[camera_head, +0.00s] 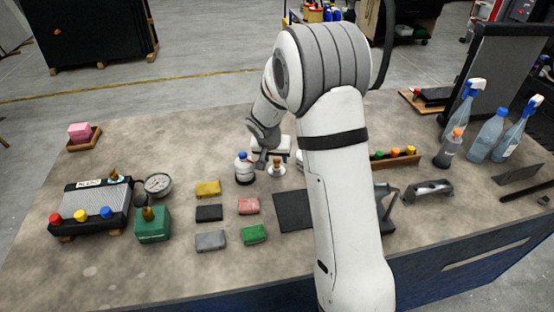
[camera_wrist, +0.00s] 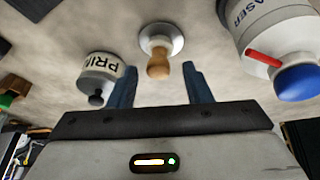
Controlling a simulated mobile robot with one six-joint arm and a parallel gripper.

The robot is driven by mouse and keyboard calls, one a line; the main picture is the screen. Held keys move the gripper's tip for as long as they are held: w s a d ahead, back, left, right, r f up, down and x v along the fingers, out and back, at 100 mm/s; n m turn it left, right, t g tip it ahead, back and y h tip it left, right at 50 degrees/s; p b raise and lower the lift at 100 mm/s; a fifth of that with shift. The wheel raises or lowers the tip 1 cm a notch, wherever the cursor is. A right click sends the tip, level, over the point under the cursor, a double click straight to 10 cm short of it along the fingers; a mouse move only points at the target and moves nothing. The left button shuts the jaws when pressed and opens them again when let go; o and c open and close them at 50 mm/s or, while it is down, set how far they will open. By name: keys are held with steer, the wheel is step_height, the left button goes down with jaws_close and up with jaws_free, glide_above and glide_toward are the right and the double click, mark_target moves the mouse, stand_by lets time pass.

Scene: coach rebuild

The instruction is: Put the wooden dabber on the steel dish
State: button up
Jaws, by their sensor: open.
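The wooden dabber (camera_wrist: 158,68) shows a rounded tan handle in the wrist view. It stands on the steel dish (camera_wrist: 176,34), a small round silvery dish whose rim shows around its base. In the head view the dabber (camera_head: 277,161) and dish (camera_head: 276,171) are near the middle of the bench. My gripper (camera_wrist: 158,76) is open, with one dark blue finger on each side of the dabber's handle. Gaps show between handle and fingers, and nothing is held. In the head view my arm hides much of the gripper.
A bottle marked PRIM (camera_wrist: 100,72) is close left of the dish in the wrist view. A larger white bottle with a blue cap (camera_wrist: 275,45) is close right. Several coloured blocks (camera_head: 208,189) lie in front on the bench. Spray bottles (camera_head: 487,135) stand at right.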

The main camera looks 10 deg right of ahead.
steer(key=b+v, duration=0.1)
steer(key=v, duration=0.9)
steer(key=s+d+r+n+y, duration=0.1)
steer(key=s+r+n, duration=0.1)
steer(key=s, duration=1.2)
steer(key=s+d+r+n+y, duration=0.1)
steer(key=s+r, duration=0.4)
steer(key=s, duration=1)
steer(key=shift+d+n+g+y, duration=0.3)
steer(key=shift+d+n, duration=0.3)
steer(key=shift+n, duration=0.1)
steer(key=shift+s, duration=0.1)
